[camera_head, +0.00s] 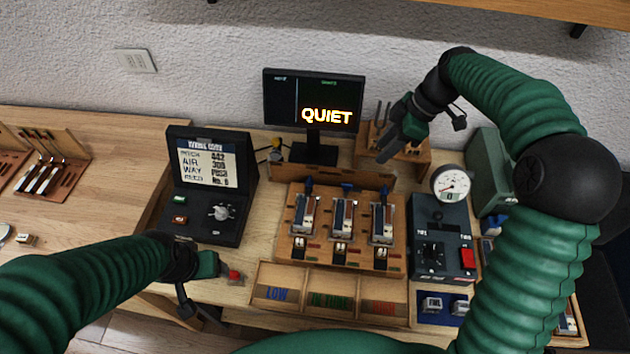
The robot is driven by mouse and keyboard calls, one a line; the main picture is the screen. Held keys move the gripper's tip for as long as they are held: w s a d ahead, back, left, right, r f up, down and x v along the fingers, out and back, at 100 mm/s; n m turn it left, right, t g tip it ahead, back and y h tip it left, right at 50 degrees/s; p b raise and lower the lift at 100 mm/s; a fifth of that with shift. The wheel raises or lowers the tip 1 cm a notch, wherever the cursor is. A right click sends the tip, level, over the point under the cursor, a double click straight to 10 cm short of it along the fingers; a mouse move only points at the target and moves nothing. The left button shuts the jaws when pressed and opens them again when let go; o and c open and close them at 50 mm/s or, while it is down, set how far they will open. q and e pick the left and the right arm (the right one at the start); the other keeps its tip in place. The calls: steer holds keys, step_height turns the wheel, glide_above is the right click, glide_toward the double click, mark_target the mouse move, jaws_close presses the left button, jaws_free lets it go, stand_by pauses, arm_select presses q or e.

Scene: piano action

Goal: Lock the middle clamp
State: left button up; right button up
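A monitor (313,100) reading QUIET stands behind the rack. A black case (205,190) is to the left, a dark control box (440,240) with a gauge (451,183) to the right. A labelled wooden tray (330,309) lies in front. A small wooden stand (420,160) sits near my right gripper.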

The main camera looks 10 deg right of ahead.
mark_target(349, 184)
steer(key=p+x, duration=0.1)
steer(key=x, duration=1.5)
steer(key=shift+w+a+f, duration=0.15)
steer(key=shift+a+f, duration=0.05)
steer(key=shift+f, duration=0.05)
jaws_close()
